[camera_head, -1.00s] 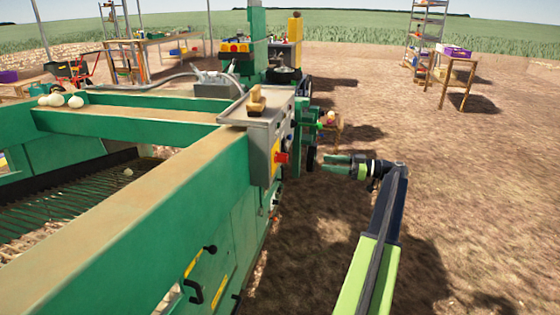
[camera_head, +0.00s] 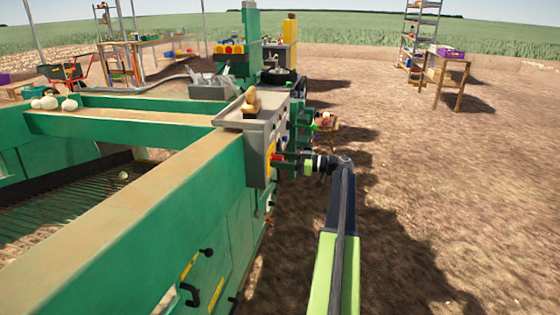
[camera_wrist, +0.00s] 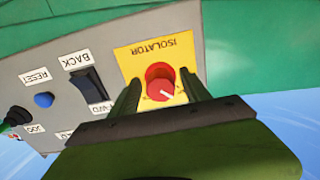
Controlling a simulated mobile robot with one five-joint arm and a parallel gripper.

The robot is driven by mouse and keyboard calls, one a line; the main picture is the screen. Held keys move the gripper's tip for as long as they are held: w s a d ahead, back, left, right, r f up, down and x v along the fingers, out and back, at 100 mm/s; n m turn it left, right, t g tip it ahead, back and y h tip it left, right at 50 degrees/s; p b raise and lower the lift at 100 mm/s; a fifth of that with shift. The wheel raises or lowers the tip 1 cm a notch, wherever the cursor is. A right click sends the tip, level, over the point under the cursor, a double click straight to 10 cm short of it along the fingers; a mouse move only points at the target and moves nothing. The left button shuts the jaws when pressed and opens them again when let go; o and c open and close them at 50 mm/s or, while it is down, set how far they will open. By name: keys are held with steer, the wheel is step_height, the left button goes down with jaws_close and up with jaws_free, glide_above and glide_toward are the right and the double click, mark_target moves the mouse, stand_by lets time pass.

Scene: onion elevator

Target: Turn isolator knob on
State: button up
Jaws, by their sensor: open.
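The isolator knob (camera_wrist: 160,84) is a round red knob with a pale pointer mark, set on a yellow plate (camera_wrist: 152,58) marked ISOLATOR, upside down in the wrist view. The pointer slants toward the lower right. In the head view the red knob (camera_head: 277,157) shows at the side of the grey control box (camera_head: 258,150), partly hidden by my gripper. My gripper (camera_wrist: 162,97) is open, with one finger on each side of the knob. I cannot tell whether the fingers touch it. In the head view my gripper (camera_head: 288,160) is close to the box face.
A black rocker switch (camera_wrist: 88,84) marked BACK and a blue RESET button (camera_wrist: 43,100) are beside the knob. A brush-like wooden object (camera_head: 250,103) lies on top of the box. The green machine frame (camera_head: 150,215) fills the left.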

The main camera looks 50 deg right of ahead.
steer(key=shift+c, duration=0.3)
jaws_close()
steer(key=shift+w+d, duration=0.1)
steer(key=shift+d, duration=0.05)
